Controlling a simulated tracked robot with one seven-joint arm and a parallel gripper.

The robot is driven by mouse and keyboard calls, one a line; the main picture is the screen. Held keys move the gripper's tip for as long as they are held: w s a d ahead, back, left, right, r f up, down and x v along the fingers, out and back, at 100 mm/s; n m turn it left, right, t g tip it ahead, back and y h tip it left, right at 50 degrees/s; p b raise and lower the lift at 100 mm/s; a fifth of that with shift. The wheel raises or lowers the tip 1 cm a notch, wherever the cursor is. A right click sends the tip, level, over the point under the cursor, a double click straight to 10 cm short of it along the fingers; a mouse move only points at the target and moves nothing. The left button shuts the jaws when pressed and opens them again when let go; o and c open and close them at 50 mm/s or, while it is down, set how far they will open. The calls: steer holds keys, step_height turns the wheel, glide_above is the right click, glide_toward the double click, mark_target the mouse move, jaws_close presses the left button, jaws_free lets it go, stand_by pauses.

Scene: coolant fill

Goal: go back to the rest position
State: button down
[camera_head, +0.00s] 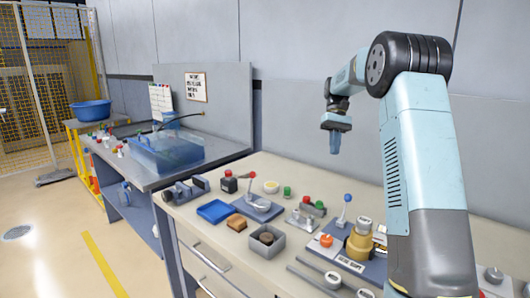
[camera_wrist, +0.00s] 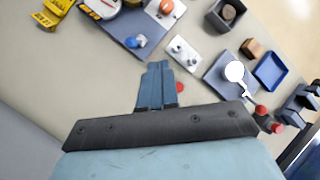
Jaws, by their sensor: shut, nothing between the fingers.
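My gripper (camera_head: 335,142) hangs from my raised arm above the back of the near bench, fingers pointing down. In the wrist view my gripper (camera_wrist: 159,68) shows its two blue fingers shut together with nothing between them. The bench top (camera_head: 185,212) lies well below the fingertips, and the gripper touches nothing. A lever with a blue ball (camera_head: 347,198) stands on a plate below and right of the gripper.
A blue tray (camera_head: 215,211), a grey box (camera_head: 267,241) and a brass-coloured fitting (camera_head: 359,246) stand on the bench. A clear blue tank (camera_head: 166,150) sits on the farther bench. A grey wall (camera_head: 300,60) runs behind. The air around the gripper is clear.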

steer(key=s+a+r+t+h, duration=0.1)
steer(key=s+a+r+t, duration=0.25)
steer(key=s, duration=0.65)
steer(key=s+a+r+t+h, duration=0.1)
steer(key=s+a+r+t, duration=0.1)
steer(key=s+r, duration=0.5)
steer(key=s+f+t, duration=0.3)
steer(key=s+f, duration=0.1)
steer(key=s, duration=0.6)
steer(key=s+a+f+m+t, duration=0.1)
steer(key=s+f+t, duration=0.2)
steer(key=s, duration=0.8)
steer(key=shift+s+a+f, duration=0.15)
steer(key=shift+a+f, duration=0.15)
steer(key=shift+f, duration=0.2)
